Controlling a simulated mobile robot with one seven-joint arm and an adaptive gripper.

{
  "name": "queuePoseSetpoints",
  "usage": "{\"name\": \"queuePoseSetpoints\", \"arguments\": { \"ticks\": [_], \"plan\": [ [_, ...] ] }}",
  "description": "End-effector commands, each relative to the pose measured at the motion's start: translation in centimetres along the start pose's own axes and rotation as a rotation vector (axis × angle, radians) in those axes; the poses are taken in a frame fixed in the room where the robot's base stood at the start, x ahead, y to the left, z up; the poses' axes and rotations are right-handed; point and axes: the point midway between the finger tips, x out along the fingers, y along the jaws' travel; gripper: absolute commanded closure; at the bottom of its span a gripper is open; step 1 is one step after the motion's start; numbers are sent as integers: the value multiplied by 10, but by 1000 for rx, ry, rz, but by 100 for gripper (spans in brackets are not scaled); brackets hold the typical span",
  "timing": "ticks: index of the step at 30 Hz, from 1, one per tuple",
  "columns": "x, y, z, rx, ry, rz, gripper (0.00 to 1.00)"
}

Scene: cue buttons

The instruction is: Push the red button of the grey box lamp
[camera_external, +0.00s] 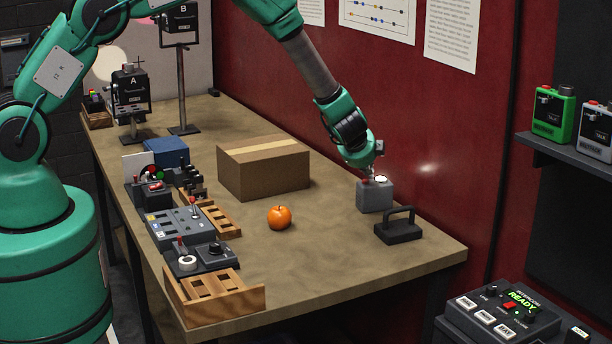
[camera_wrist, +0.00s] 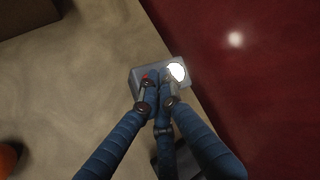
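The grey box lamp (camera_external: 374,196) stands on the table near its right edge, by the red wall. Its round white light (camera_external: 381,179) is bright; it also shows in the wrist view (camera_wrist: 176,71). The red button (camera_external: 365,181) is on the left of the box top; in the wrist view (camera_wrist: 147,77) it is partly covered by a fingertip. My gripper (camera_external: 372,174) points down at the box top, with its blue fingers drawn together and nothing held. In the wrist view the fingertips (camera_wrist: 159,75) overlap the area between button and light; I cannot tell whether they touch.
A black handled block (camera_external: 399,231) stands just in front of the box lamp. A cardboard box (camera_external: 262,173) and an orange (camera_external: 280,217) are to the left. Switch panels and wooden trays (camera_external: 214,300) line the table's left side. The red wall (camera_external: 460,140) is close on the right.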

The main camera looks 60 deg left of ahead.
Motion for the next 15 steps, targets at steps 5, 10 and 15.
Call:
{"name": "queuePoseSetpoints", "arguments": {
  "ticks": [5,10,15],
  "plan": [
    [0,0,0,0,0,0,100],
    [3,2,-1,1,0,0,100],
    [5,5,-2,1,0,0,100]
  ]
}}
